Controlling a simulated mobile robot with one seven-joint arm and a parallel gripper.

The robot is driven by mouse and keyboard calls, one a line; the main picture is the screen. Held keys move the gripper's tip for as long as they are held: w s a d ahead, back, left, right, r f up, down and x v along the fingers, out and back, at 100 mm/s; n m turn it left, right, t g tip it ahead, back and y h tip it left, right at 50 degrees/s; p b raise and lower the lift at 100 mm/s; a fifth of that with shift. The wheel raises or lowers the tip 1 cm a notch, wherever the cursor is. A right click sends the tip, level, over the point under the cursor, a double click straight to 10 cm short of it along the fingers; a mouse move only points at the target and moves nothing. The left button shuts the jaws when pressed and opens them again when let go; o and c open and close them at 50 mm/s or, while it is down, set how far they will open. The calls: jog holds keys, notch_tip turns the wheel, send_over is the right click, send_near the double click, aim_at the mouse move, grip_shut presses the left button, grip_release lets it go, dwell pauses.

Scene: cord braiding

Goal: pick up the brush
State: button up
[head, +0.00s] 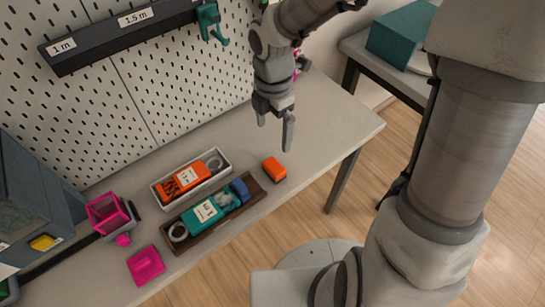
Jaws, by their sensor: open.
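My gripper (275,134) hangs over the right part of the workbench with its fingers apart and nothing between them. A small orange block-like piece (274,170) lies on the bench just below and in front of the fingertips, apart from them. I cannot tell for sure which thing is the brush. A flat pink piece (146,265) lies at the front left of the bench, far from my gripper. A small blue piece (240,190) sits at the right end of the dark brown tray (176,219).
The brown tray also holds a teal labelled piece (203,211) and a grey ring. A white tray (160,203) behind it holds orange pieces. A pink open holder (107,213) stands left. A pegboard (150,90) with a black labelled rail (95,48) backs the bench. The bench's right end is clear.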

jog(key=b, duration=0.3)
send_near(274, 166)
notch_tip(274, 166, down, 5)
jog(key=shift+w+a+f, duration=0.1)
jog(key=shift+w, duration=0.05)
notch_tip(274, 166, down, 5)
jog(key=b, duration=0.3)
jog(key=c, duration=1.2)
